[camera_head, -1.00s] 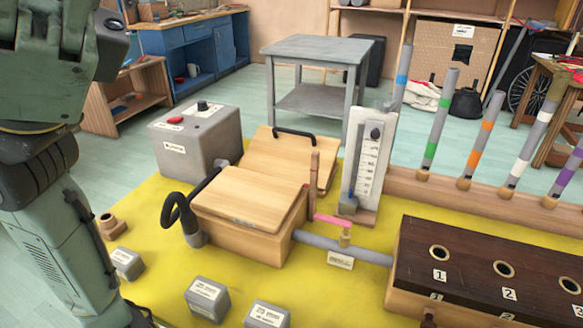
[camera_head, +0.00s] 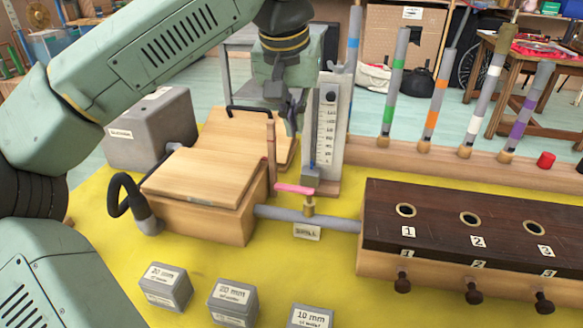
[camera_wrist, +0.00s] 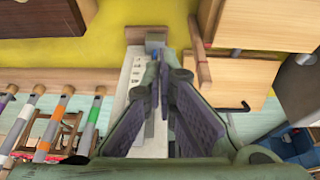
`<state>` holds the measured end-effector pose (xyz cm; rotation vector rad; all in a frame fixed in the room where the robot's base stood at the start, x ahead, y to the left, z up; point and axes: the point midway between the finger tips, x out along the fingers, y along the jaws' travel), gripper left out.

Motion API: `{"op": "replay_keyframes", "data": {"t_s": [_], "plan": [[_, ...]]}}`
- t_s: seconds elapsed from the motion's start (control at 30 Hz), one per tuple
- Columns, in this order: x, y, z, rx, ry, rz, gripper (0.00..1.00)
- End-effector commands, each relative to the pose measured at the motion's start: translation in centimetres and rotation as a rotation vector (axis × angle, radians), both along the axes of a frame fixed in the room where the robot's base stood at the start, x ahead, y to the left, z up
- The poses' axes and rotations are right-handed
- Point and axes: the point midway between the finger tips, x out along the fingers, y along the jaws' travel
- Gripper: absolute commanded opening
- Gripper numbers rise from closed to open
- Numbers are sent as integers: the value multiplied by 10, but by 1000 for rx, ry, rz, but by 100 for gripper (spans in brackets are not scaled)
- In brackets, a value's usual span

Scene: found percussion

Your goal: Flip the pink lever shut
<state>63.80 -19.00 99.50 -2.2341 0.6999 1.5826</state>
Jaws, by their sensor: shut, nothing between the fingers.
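The pink lever (camera_head: 294,189) sits on top of a small brass valve (camera_head: 309,207) on a grey pipe (camera_head: 340,222). It lies roughly flat and points left toward the wooden bellows box (camera_head: 200,215). My gripper (camera_head: 291,130) hangs above the lever, fingers down, close to the white gauge board (camera_head: 327,130) and the upright wooden post (camera_head: 271,155). Its fingers are shut and empty, apart from the lever. In the wrist view the closed fingertips (camera_wrist: 160,68) are over the gauge board, beside the wooden post (camera_wrist: 202,62); I cannot make out the lever there.
A dark numbered block (camera_head: 470,235) joins the pipe's right end. Several banded tubes (camera_head: 435,95) stand on a rail behind. A grey blower box (camera_head: 150,130) stands back left. Small grey labelled blocks (camera_head: 165,287) lie in front; yellow mat between them is clear.

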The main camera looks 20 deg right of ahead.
Motion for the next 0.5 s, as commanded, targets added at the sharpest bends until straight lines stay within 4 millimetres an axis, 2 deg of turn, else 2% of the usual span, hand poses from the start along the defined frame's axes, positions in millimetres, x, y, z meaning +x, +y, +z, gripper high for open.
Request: {"op": "replay_keyframes", "data": {"t_s": [0.37,0.5], "plan": [[2,4,-1,28,-7,-5,0],[4,3,-8,28,-6,-4,0]]}}
